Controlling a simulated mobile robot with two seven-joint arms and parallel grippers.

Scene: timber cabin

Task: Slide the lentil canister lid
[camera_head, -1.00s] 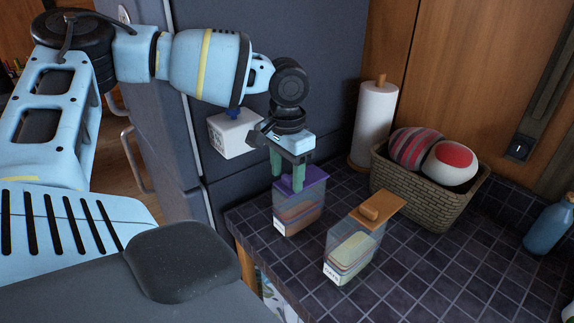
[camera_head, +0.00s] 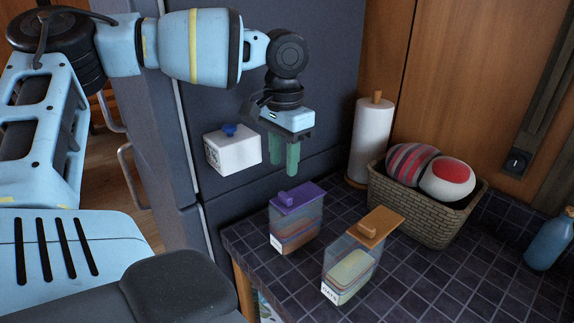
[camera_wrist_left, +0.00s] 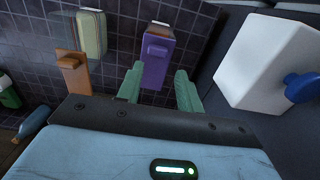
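A clear canister with a purple lid (camera_head: 299,197) stands near the counter's left edge, with brownish layers inside; its front label is too small to read. The lid covers its top and has a raised purple knob (camera_head: 287,198). The lid also shows in the left wrist view (camera_wrist_left: 158,66), beyond my fingertips. My left gripper (camera_head: 284,172) is open and empty, pointing down above and behind the lid, apart from it. Its green fingers (camera_wrist_left: 158,84) are spread in the wrist view. A second canister (camera_head: 350,270), labelled OATS, has an orange lid (camera_head: 374,228) overhanging to the back right. My right gripper is out of view.
A white box with a blue knob (camera_head: 233,152) is by the dark fridge, left of my gripper. The dark tiled counter (camera_head: 440,280) is clear at front right.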

